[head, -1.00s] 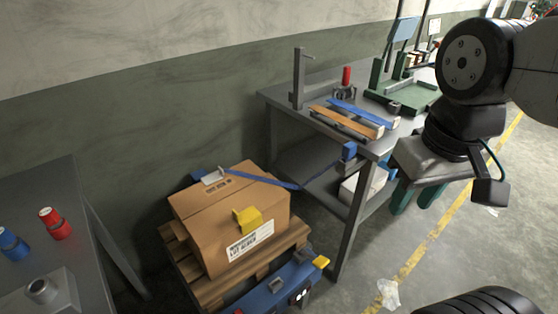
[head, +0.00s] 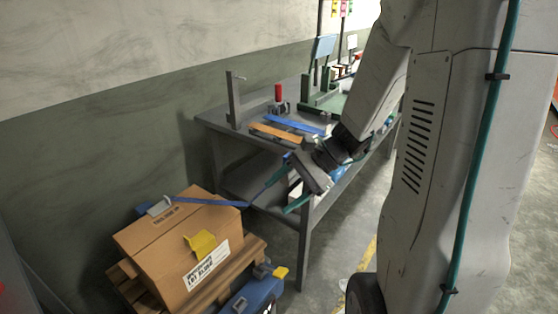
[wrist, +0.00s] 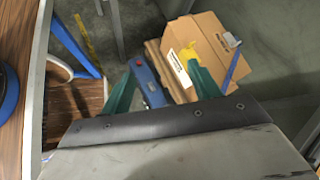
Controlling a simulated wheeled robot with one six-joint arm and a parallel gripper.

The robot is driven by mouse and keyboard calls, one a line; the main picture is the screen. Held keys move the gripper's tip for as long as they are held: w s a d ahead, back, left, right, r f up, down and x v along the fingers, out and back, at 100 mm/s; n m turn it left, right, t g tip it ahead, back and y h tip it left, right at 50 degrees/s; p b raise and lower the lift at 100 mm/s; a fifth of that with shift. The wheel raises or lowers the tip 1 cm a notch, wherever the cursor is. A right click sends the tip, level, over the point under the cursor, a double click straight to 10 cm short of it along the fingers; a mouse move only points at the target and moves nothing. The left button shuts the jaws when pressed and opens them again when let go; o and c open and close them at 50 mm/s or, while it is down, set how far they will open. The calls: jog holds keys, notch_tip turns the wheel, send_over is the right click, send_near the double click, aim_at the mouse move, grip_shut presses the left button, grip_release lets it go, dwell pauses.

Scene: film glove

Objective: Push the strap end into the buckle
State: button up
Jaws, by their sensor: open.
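A blue strap (head: 205,201) runs from the top of a cardboard box (head: 165,245) out to the right, toward the table's near leg. A pale metal piece, seemingly the buckle (head: 159,208), sits at the strap's left end on the box. In the wrist view the strap (wrist: 236,68) hangs beside the right finger, with the buckle (wrist: 232,40) above it. My gripper (head: 268,206) has its green fingers spread, pointing down-left beside the table. It also shows open in the wrist view (wrist: 161,68). The strap's free end is hard to make out near the fingertips; I cannot tell whether they touch.
The box stands on a wooden pallet (head: 128,284) with a yellow piece (head: 202,245) on its side. Floor shows right of the bench.

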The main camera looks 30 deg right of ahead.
aim_at(284, 162)
jog(key=w+d+f+m+t+h, duration=0.2)
jog(key=w+d+m+t+h, duration=0.1)
jog(key=w+d+m+t, duration=0.4)
jog(key=w+d+f+m+t+h, duration=0.2)
jog(key=w+d+f+m+t, duration=0.15)
jog(key=w+d+m, duration=0.4)
jog(key=shift+m, duration=0.75)
jog(key=w, duration=0.1)
jog(key=w+f, duration=0.1)
jog(key=w, duration=0.1)
jog(key=w+f, duration=0.1)
jog(key=w, duration=0.1)
jog(key=shift+w+a+f, duration=0.1)
jog(key=shift+a+f, duration=0.15)
jog(key=shift+a, duration=0.05)
jog(key=c, duration=1.1)
